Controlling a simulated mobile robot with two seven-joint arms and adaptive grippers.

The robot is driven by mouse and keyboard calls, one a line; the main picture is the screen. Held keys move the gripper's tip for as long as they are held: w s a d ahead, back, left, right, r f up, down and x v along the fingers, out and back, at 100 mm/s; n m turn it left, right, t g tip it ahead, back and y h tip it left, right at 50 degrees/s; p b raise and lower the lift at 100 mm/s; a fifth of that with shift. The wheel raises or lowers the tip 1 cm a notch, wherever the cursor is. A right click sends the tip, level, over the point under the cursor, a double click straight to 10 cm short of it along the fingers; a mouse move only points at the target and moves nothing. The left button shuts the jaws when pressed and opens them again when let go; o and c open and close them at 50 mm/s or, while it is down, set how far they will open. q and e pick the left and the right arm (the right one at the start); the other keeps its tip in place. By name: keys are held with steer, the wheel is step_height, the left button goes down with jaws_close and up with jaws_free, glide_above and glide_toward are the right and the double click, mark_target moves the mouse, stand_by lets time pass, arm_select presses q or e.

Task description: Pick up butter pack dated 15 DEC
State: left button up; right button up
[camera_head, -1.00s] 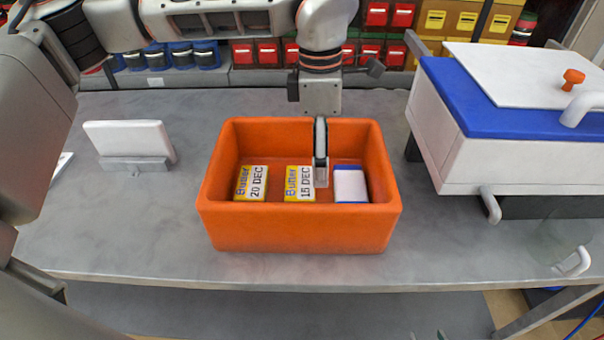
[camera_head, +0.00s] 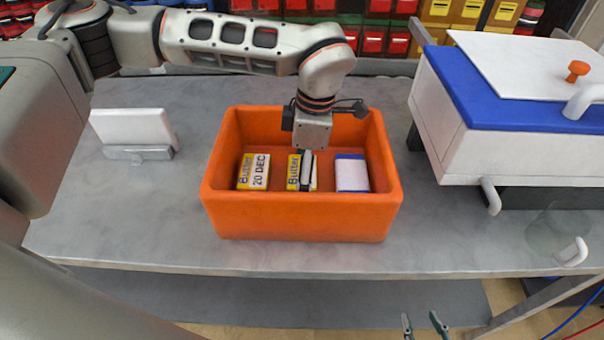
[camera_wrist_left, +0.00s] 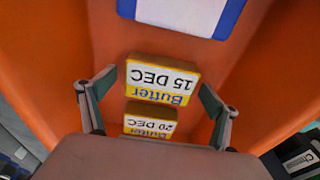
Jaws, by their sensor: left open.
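The butter pack dated 15 DEC (camera_wrist_left: 162,80) lies flat in the orange bin (camera_head: 300,218), label up. In the head view, the pack (camera_head: 293,170) is partly covered by my left gripper (camera_head: 306,170). In the left wrist view, my left gripper (camera_wrist_left: 157,88) is open, with one finger on each side of this pack and visible gaps. The butter pack dated 20 DEC (camera_head: 254,171) lies to its left, and shows below it in the wrist view (camera_wrist_left: 150,122). My right gripper (camera_head: 422,325) shows at the bottom edge, fingertips apart and empty.
A blue and white pack (camera_head: 351,174) lies at the right in the bin. A white and blue box (camera_head: 465,130) stands right of the bin, with a clear glass (camera_head: 550,232) near it. A white panel on a stand (camera_head: 133,128) is at the left. The front tabletop is clear.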

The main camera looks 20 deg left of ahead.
arm_select(q)
steer(key=c, duration=1.4)
steer(key=shift+r, duration=0.1)
